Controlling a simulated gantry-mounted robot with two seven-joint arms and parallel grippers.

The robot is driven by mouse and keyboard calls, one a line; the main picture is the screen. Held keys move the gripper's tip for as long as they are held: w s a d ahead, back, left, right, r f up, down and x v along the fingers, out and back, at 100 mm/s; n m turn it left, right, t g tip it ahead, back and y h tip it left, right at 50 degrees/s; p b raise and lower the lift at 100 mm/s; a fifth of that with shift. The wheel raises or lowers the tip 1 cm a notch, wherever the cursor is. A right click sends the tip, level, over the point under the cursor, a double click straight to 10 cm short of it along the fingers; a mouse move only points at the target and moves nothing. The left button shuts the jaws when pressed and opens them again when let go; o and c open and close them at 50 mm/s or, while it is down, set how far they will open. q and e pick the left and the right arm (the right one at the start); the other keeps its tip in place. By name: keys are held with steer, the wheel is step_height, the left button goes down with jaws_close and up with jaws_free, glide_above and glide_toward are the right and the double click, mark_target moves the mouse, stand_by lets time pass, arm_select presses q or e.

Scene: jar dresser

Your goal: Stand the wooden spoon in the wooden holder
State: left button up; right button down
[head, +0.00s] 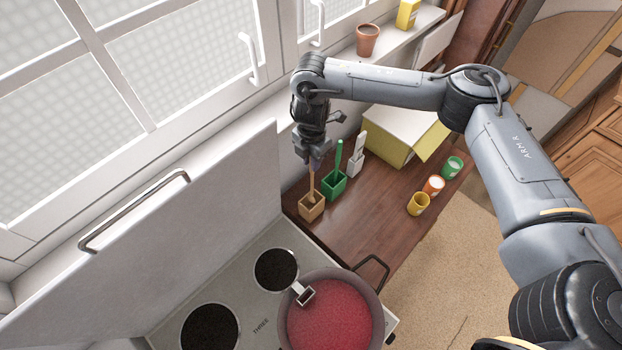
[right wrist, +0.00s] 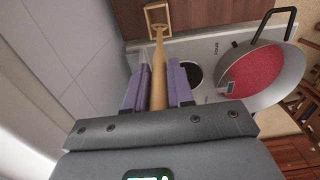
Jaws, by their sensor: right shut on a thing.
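The wooden holder (head: 311,211) is a small square box on the dark wooden counter. The wooden spoon (head: 312,182) is upright above it, its lower end at the holder's opening. My right gripper (head: 314,163) is shut on the upper part of the spoon. In the right wrist view the spoon (right wrist: 159,75) lies between the purple fingers (right wrist: 158,88) and reaches to the holder (right wrist: 148,14). The lower end overlaps the opening there; I cannot tell how deep it sits. My left gripper is not in view.
A green holder (head: 335,186) with a green utensil and a white holder (head: 356,164) stand close right of the wooden one. Yellow, orange and green cups (head: 418,204) line the counter's right. A pan of red food (head: 330,315) is on the stove in front. A wall is behind.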

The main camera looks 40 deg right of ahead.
mark_target(312, 178)
step_height(312, 178, down, 6)
steer(key=shift+r+p, duration=0.25)
steer(key=shift+p, duration=0.35)
step_height(312, 178, down, 3)
steer(key=shift+f, duration=0.1)
steer(key=c, duration=1)
jaws_free()
